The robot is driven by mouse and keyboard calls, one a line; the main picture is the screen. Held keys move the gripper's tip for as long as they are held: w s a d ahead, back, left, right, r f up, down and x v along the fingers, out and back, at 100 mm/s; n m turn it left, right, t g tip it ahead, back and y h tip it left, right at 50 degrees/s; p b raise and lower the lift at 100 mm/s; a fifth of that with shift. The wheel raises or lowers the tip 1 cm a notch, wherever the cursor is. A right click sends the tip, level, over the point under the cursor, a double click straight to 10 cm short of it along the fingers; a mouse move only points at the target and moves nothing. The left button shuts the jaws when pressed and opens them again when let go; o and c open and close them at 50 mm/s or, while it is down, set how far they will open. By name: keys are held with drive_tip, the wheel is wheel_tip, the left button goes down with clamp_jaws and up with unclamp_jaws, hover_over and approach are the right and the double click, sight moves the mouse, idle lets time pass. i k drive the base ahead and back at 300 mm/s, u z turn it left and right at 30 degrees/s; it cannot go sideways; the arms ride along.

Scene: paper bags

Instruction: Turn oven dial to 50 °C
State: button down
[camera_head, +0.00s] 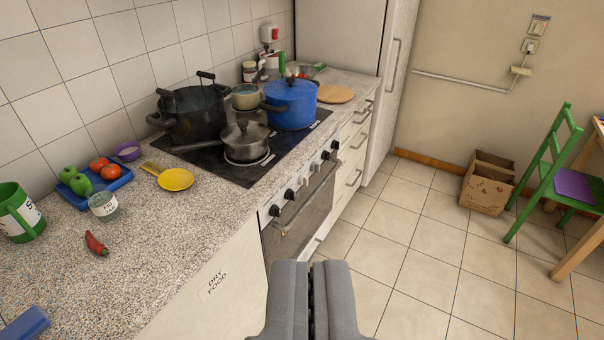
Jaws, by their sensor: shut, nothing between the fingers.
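The oven (303,212) is built in under the counter, with its front facing right. Its several black dials sit in a row on the light panel; the near ones (275,210) and (290,194) are closest to me, and the far ones (325,156) are near the other end. The dial markings are too small to read. My gripper (311,270) is at the bottom middle, shut and empty. In the picture it is below the near end of the oven, apart from the dials.
A hob with a black pot (195,115), a blue pot (291,104) and a steel pan (245,140) is above the oven. Food and a green mug (18,212) are on the counter (150,250). The tiled floor (400,250) is clear; a cardboard box (487,184) and green chair (548,165) stand right.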

sight(315, 166)
drive_tip(key=k, duration=0.45)
drive_tip(key=z, duration=0.9)
drive_tip(key=i, duration=2.75)
drive_tip(key=u, duration=1.05)
drive_tip(key=i, duration=0.25)
drive_tip(key=k, duration=0.75)
drive_tip(key=u, duration=0.2)
